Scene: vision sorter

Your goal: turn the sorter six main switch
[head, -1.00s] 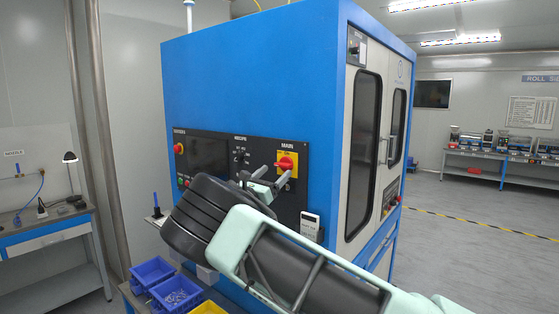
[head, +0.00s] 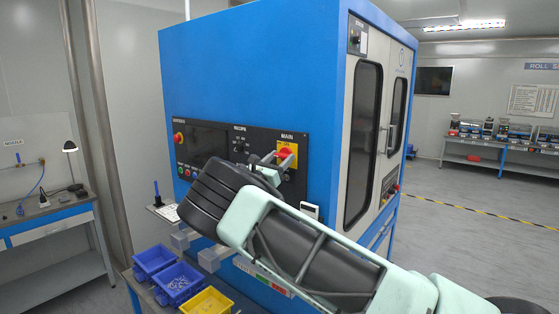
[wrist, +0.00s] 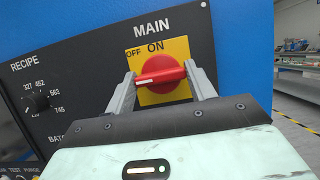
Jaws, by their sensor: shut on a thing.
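The main switch is a red rotary knob (wrist: 160,70) on a yellow plate (wrist: 177,47) marked OFF and ON, under the word MAIN. In the wrist view its grip bar lies about level, with a pale mark toward its left end. My gripper (wrist: 161,76) has one finger at each end of the bar and is shut on it. In the head view the switch (head: 284,152) sits at the right of the black panel, partly hidden by my gripper (head: 277,158), which reaches it from below.
The RECIPE dial (wrist: 37,102) is left of the switch. The blue sorter cabinet (head: 250,70) carries the panel. Blue bins (head: 153,258) and a yellow bin (head: 207,303) stand below at the lower left. Open floor (head: 480,225) lies to the right.

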